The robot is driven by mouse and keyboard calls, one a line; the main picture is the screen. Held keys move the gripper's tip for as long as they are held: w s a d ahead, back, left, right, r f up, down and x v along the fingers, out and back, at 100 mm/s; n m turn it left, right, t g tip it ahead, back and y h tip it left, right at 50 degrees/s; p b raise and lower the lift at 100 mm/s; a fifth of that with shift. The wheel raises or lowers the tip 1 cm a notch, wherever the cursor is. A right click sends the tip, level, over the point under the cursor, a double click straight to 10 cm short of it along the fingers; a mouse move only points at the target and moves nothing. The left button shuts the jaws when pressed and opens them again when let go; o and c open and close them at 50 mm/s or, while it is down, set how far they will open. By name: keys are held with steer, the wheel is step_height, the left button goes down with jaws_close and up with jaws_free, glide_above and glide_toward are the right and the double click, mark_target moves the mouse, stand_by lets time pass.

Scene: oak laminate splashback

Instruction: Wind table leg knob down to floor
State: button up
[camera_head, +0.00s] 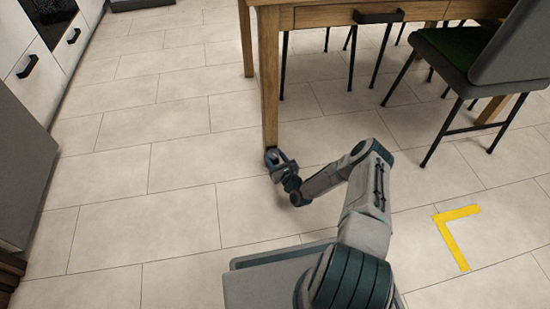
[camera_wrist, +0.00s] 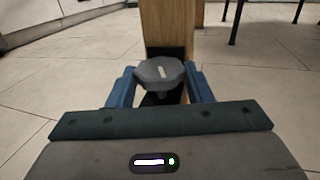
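The wooden table leg (camera_head: 270,95) stands upright on the tiled floor; its lower end also shows in the wrist view (camera_wrist: 168,25). A dark grey, many-sided knob (camera_wrist: 160,71) with a pale mark on top sits at the foot of the leg. My gripper (camera_head: 272,156) is low at the leg's foot. In the wrist view its two blue fingers (camera_wrist: 161,88) stand on either side of the knob. I cannot tell whether they touch it. The knob's underside and its contact with the floor are hidden.
A dark chair with a green seat (camera_head: 455,48) stands to the right by the wooden table (camera_head: 335,14). A yellow corner mark (camera_head: 452,232) lies on the floor at right. White cabinets (camera_head: 50,70) line the left. Floor left of the leg is clear.

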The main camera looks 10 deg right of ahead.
steer(key=shift+m+h, duration=0.3)
steer(key=shift+h, duration=0.2)
steer(key=m+h, duration=0.2)
steer(key=h, duration=0.1)
steer(key=m+h, duration=0.1)
steer(key=h, duration=0.1)
steer(key=shift+s+a+t, duration=0.1)
steer(key=shift+a+t, duration=0.2)
steer(key=shift+a, duration=0.05)
steer(key=shift+a+m+g+h, duration=0.1)
steer(key=shift+m+g+h, duration=0.25)
steer(key=shift+m+h, duration=0.9)
steer(key=shift+a+m+g+h, duration=0.1)
steer(key=shift+m+g+h, duration=0.45)
steer(key=shift+h, duration=1.1)
steer(key=shift+m, duration=0.3)
steer(key=o, duration=1)
